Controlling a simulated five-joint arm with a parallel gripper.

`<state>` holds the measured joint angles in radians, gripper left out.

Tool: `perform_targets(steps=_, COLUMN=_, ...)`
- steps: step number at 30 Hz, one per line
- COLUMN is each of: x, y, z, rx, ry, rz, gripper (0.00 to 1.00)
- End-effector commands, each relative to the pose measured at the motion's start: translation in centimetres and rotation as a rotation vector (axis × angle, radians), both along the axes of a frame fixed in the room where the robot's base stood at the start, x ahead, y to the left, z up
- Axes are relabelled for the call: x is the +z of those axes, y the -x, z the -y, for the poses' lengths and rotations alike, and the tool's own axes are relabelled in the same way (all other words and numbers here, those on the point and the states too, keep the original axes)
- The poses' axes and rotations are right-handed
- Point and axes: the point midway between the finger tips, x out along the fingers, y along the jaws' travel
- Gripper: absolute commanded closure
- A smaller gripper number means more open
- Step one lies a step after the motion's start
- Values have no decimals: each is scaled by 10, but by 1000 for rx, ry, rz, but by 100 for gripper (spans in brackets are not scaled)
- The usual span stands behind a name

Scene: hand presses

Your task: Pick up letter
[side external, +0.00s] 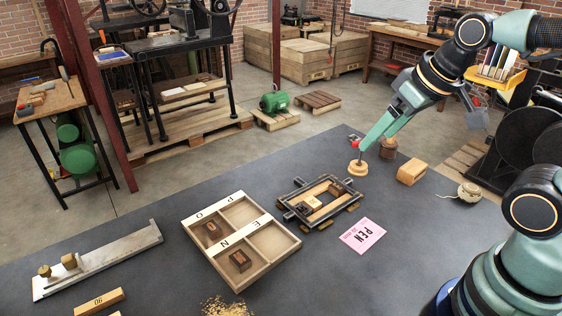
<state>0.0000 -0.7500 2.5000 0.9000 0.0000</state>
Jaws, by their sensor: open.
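A wooden tray (290,246) with compartments and printed letters on its strips lies on the dark table. Two small brown letter blocks, one upper left (212,230) and one lower (240,260), lie in separate compartments. A dark metal frame (291,187) beside it holds wood pieces and small blocks (313,203); one pale block bears a dark mark too small to read. My gripper (361,148) is open at the table's far right, above and close to a round wooden piece (357,169), apart from the tray and frame. Whether it touches that piece is unclear.
A pink card (363,236) reading PEN lies right of the tray. A brown knobbed tool (388,149), a wood block (411,171) and a twine ball (469,192) stand at right. A metal composing tray (98,260) lies left. Table between is clear.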

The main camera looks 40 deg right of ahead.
Motion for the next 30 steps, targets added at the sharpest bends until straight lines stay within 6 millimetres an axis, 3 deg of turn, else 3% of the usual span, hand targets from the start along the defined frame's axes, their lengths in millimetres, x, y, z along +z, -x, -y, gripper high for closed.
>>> perform_targets(steps=6, x=0, y=0, z=0, rx=0, ry=0, rz=0, gripper=22)
perform_targets(steps=8, x=0, y=0, z=0, rx=0, ry=0, rz=0, gripper=15)
perform_targets(steps=18, x=1, y=-5, z=2, rx=-38, ry=-17, rz=-16, gripper=15)
perform_targets(steps=23, x=-1, y=-24, z=9, rx=-216, ry=-92, rz=-81, gripper=15)
perform_targets(steps=30, x=-16, y=-70, z=27, rx=-615, ry=-227, rz=-200, gripper=15)
